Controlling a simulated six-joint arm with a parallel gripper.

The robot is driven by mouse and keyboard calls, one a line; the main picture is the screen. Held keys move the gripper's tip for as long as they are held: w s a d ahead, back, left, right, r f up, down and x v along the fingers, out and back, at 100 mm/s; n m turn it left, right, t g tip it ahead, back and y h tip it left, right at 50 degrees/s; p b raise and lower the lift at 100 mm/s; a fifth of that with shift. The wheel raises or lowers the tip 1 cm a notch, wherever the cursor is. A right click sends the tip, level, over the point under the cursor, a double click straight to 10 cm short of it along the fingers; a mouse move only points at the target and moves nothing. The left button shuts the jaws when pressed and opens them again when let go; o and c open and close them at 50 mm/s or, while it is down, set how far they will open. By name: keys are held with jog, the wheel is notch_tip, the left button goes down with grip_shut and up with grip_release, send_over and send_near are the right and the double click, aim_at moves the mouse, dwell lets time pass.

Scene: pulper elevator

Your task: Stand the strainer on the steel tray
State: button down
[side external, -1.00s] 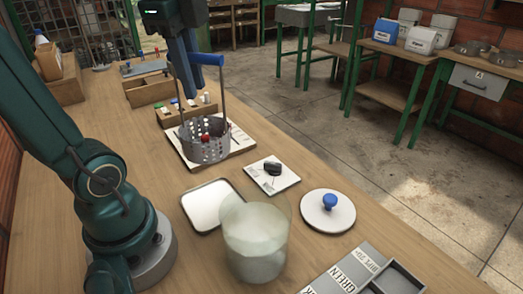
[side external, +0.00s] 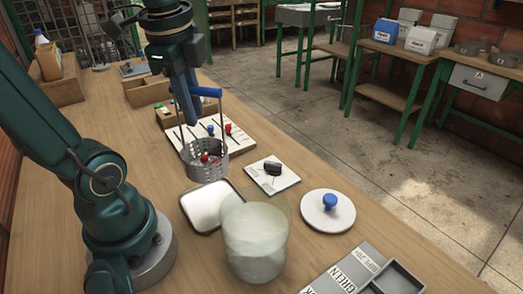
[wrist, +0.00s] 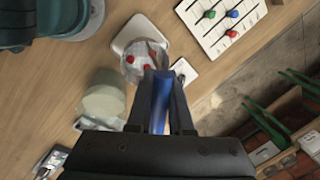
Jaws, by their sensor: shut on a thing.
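My gripper (side external: 193,96) is shut on the blue handle (side external: 208,91) of the strainer. The strainer (side external: 205,163) is a grey perforated metal basket with tall side rods, and it hangs roughly upright with a few red pieces inside. The steel tray (side external: 200,213) is a pale rounded square with a dark rim, lying on the bench just in front of the strainer in the side view. In the wrist view the strainer (wrist: 136,70) overlaps part of the tray (wrist: 128,38), below my gripper (wrist: 162,75). The height of the basket above the bench is hard to tell.
A cloudy glass vessel (side external: 256,245) stands close to the tray's near side. A small card with a black item (side external: 272,170), a white lid with a blue knob (side external: 328,207) and a board with coloured pegs (side external: 240,138) lie nearby. A grey labelled box (side external: 365,268) is at the near edge.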

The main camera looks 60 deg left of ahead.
aim_at(202, 158)
jog(key=shift+f, duration=4.65)
jog(key=c, duration=0.7)
grip_release()
jog(key=shift+c, duration=0.2)
jog(key=shift+s+d+r, duration=0.1)
jog(key=shift+s+r, duration=0.05)
jog(key=shift+r, duration=0.7)
jog(key=shift+s+d+r, duration=0.1)
jog(key=shift+r, duration=0.75)
jog(key=shift+s+d+r, duration=0.1)
jog(key=shift+s+r, duration=0.05)
jog(key=shift+r, duration=0.7)
jog(key=shift+f, duration=0.15)
